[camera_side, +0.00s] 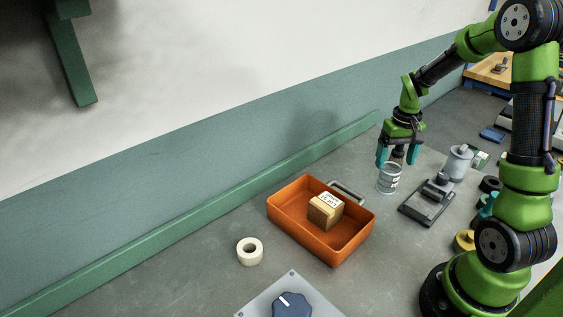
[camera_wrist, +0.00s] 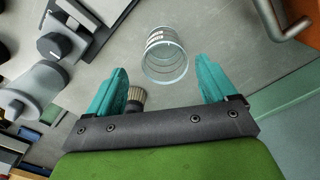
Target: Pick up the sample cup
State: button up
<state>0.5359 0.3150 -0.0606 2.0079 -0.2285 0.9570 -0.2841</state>
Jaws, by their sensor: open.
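The sample cup (camera_side: 388,181) is a clear cup with a white label, standing upright on the grey bench right of the orange tray. It also shows in the wrist view (camera_wrist: 165,57), near the top centre, beyond the fingertips and roughly in line with the gap between them. My gripper (camera_side: 398,157) points down just above the cup, its teal fingers apart. In the wrist view, my gripper (camera_wrist: 161,68) is open, with nothing held. I cannot tell the exact height gap to the cup.
A dark device (camera_side: 428,201) and a grey cylinder (camera_side: 457,163) stand right of the cup. The orange tray (camera_side: 283,207) holds a box (camera_side: 325,211). A tape roll (camera_side: 250,251) lies left of it.

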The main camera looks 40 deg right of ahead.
aim_at(390, 174)
jog(key=shift+w+a+f, duration=0.1)
jog(key=shift+f, duration=1.4)
jog(key=shift+w+a+f, duration=0.1)
jog(key=shift+f, duration=1.35)
jog(key=c, duration=1)
